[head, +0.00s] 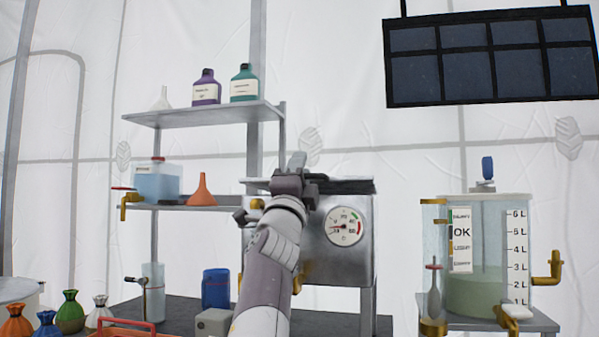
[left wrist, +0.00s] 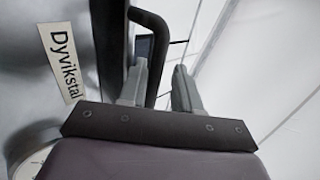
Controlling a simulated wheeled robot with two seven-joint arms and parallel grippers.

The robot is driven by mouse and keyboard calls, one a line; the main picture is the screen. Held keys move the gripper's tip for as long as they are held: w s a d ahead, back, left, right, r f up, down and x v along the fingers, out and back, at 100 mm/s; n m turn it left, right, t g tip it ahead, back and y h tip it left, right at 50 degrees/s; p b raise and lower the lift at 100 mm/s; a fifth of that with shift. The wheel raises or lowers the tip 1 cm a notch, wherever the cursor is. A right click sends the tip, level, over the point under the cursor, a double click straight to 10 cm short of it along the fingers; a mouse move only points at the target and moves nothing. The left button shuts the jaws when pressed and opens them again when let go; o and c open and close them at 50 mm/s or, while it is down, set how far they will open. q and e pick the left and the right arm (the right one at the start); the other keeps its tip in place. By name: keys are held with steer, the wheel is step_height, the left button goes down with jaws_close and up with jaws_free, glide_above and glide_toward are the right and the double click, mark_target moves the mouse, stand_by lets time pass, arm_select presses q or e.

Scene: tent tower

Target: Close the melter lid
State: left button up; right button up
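The melter (head: 325,265) is a grey metal box with a round gauge (head: 344,226), right of centre in the head view. Its dark, flat top (head: 350,186) looks roughly level; I cannot tell whether the lid is fully down. My left gripper (head: 297,162) is in front of the melter's upper left part, and my arm hides some of the box. In the left wrist view a black curved handle (left wrist: 152,30) runs between the two spread fingers (left wrist: 160,80), with a gap to the right finger. A "Dyvikstal" label (left wrist: 60,62) shows at left. My right gripper is out of view.
A shelf rack (head: 205,114) with bottles and funnels stands left of the melter. A clear tank (head: 480,255) with brass taps stands at right. Small coloured sacks (head: 70,312) and a blue container (head: 215,288) are low at left. A dark panel (head: 490,62) hangs above.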

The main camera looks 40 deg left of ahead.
arm_select(q)
steer(key=b+v, duration=0.7)
steer(key=v, duration=0.5)
steer(key=shift+r, duration=0.1)
steer(key=shift+s+f+b, duration=0.15)
steer(key=shift+f+b, duration=0.1)
steer(key=shift+b, duration=0.1)
steer(key=shift+s+d, duration=0.15)
steer(key=shift+f, duration=0.1)
